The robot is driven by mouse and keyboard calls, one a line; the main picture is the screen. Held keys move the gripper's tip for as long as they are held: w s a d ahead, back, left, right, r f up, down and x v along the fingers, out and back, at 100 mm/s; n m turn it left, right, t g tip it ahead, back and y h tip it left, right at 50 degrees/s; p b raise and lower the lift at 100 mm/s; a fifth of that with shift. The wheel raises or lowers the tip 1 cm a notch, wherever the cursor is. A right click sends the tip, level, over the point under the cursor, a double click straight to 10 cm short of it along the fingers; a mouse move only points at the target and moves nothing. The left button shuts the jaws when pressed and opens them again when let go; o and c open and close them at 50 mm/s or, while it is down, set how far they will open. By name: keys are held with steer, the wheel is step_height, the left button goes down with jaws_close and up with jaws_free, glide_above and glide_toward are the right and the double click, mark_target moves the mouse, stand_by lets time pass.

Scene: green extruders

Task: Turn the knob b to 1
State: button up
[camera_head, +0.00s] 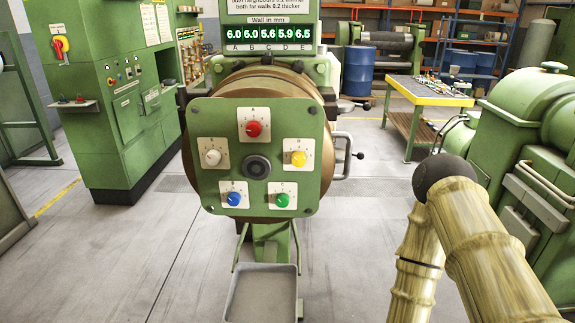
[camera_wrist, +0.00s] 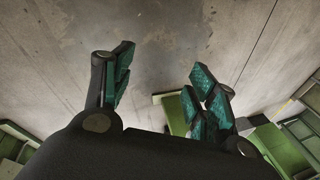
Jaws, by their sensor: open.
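A green panel (camera_head: 222,118) on the round extruder head carries several coloured knobs on white plates. The yellow knob (camera_head: 299,158) at the right of the panel appears to be knob b; its small letter and pointer direction are hard to read. The red knob (camera_head: 253,128) is at the top, the white knob (camera_head: 213,157) at left, the blue knob (camera_head: 233,198) lower left and the green knob (camera_head: 282,200) lower right. My gripper (camera_wrist: 162,62) is open and empty in the wrist view, its teal-padded fingers spread over grey floor. It does not show in the head view, and no knob shows in the wrist view.
A display (camera_head: 268,33) above the panel reads 6.0 6.0 5.6 5.9 6.5. A curved handle (camera_head: 346,155) sticks out right of the head. A grey tray (camera_head: 262,295) stands below. Green machinery (camera_head: 540,140) stands at right, a cabinet (camera_head: 110,95) at left. Floor before the panel is open.

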steer(key=w+a+r+m+t+y, duration=0.1)
steer(key=w+a+r+m+t, duration=0.15)
steer(key=w+a, duration=0.35)
steer(key=w+a+r+m+t+y, duration=0.2)
steer(key=w+a+r+m, duration=0.15)
steer(key=a, duration=0.45)
steer(key=w+a+r+m+t+b, duration=0.1)
steer(key=w+a+r+m+t, duration=0.15)
steer(key=w+r, duration=0.3)
steer(key=w+a+r+m+t, duration=0.1)
steer(key=w+a+r+m, duration=0.35)
steer(key=r, duration=0.25)
steer(key=m+t+h+b, duration=0.1)
steer(key=m+t+h, duration=0.65)
steer(key=m, duration=1.15)
glide_toward(298, 162)
steer(key=shift+y, duration=0.35)
steer(key=w+p, duration=0.1)
steer(key=w, duration=0.2)
steer(key=w+p, duration=0.1)
steer(key=w, duration=0.2)
steer(key=w+d+p, duration=0.1)
steer(key=w, duration=0.2)
steer(key=shift+f, duration=0.1)
steer(key=c, duration=1)
